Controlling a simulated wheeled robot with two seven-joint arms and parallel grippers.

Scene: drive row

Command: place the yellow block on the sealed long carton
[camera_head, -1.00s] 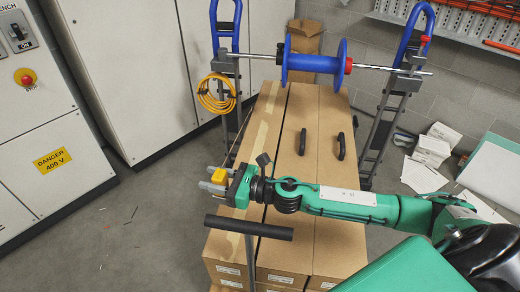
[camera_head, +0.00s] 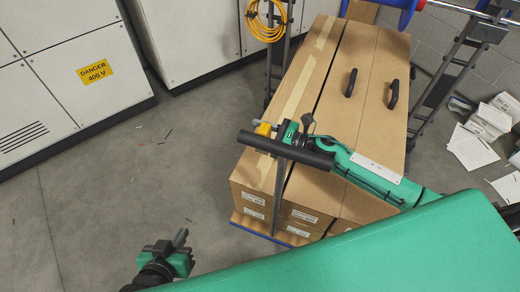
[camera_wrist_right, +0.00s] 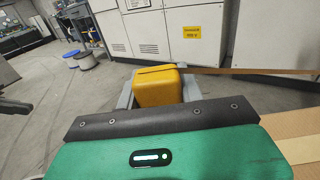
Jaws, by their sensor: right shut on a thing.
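The yellow block (camera_head: 263,128) is in my right gripper (camera_head: 262,127), which is shut on it. In the right wrist view the block (camera_wrist_right: 157,86) sits between the grey fingers. The sealed long carton (camera_head: 302,82) is the left one of the stack, with a pale tape strip along its top. In the head view the block overlaps the carton's left edge towards its near end; its height above the carton is hard to tell. My left gripper (camera_head: 180,240) is low at the left, away from the cartons; its opening is unclear.
A black handle bar (camera_head: 286,151) on a grey post stands at the stack's near end. Two black handles (camera_head: 393,94) are on the neighbouring carton tops. A yellow cable coil (camera_head: 266,20) hangs behind. Grey cabinets (camera_head: 65,75) stand left, with open floor before them.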

